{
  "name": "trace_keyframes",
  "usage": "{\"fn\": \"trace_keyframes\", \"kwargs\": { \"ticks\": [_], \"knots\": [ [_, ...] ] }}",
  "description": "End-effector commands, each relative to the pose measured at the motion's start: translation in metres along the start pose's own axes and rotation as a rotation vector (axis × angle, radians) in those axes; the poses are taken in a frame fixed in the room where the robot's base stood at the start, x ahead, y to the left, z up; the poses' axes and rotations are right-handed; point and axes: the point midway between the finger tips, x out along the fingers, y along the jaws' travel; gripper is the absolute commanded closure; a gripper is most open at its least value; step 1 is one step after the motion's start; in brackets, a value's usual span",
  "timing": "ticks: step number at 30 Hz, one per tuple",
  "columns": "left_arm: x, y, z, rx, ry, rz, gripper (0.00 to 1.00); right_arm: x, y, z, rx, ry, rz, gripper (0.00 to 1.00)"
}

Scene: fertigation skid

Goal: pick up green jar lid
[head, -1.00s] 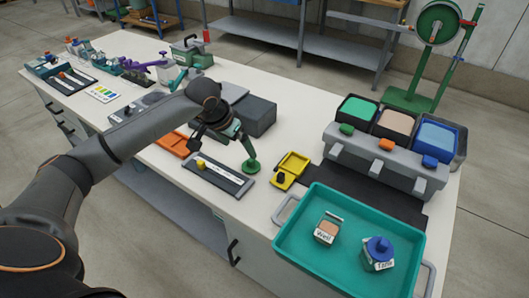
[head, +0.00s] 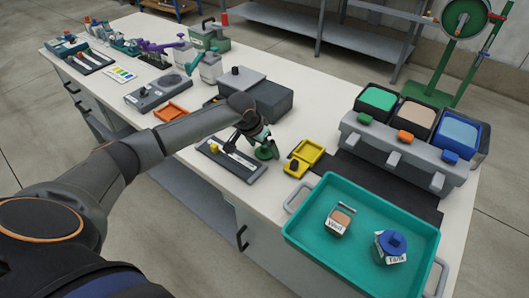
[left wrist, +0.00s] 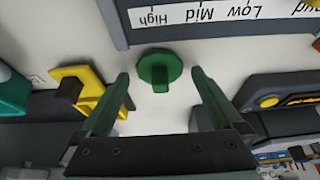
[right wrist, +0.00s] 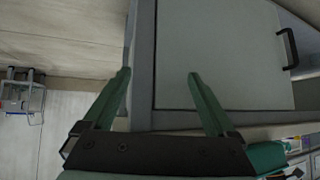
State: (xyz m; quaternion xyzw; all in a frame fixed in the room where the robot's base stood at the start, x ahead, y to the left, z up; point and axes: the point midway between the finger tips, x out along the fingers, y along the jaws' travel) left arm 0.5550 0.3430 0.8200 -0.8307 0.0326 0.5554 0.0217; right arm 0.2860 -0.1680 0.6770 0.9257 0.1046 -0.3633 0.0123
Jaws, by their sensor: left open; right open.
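The green jar lid (head: 265,153) is a round disc with a raised grip bar, lying on the white bench top between the grey slider panel and the yellow tray. In the left wrist view the lid (left wrist: 159,70) sits ahead of the fingertips, roughly centred between them. My left gripper (left wrist: 160,78) is open and empty, with the lid apart from both fingers. In the head view the left gripper (head: 254,144) is right above the lid and partly covers it. My right gripper (right wrist: 158,75) is open and empty, facing a grey cabinet front; it is not visible in the head view.
The labelled slider panel (head: 231,161) lies left of the lid, and the yellow tray (head: 307,154) right of it. A grey box (head: 267,100) stands behind. A teal tray (head: 362,249) with two labelled jars sits at the front right, before the three-colour bin unit (head: 403,153).

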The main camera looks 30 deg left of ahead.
Motion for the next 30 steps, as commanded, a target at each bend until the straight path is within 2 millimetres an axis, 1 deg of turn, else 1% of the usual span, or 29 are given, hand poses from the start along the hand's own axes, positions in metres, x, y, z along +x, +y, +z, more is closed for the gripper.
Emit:
{"fn": "trace_keyframes", "kwargs": {
  "ticks": [1, 3, 9, 30],
  "knots": [
    [0.0044, 0.0000, 0.0003, 0.000, -0.001, -0.001, 0.00, 0.0008, -0.0002, 0.0008, 0.000, -0.001, -0.001, 0.08],
    [0.0066, -0.0002, 0.0001, 0.000, 0.000, -0.001, 0.00, 0.0008, -0.0004, 0.0009, 0.000, -0.002, -0.001, 0.08],
    [0.0064, -0.0002, -0.0001, 0.001, 0.001, -0.001, 0.00, 0.0005, -0.0009, 0.0000, 0.000, -0.001, -0.002, 0.08],
    [0.0062, -0.0003, 0.0001, 0.000, 0.000, -0.001, 0.79, 0.0007, -0.0014, -0.0015, 0.000, 0.001, -0.003, 0.08]
  ]
}}
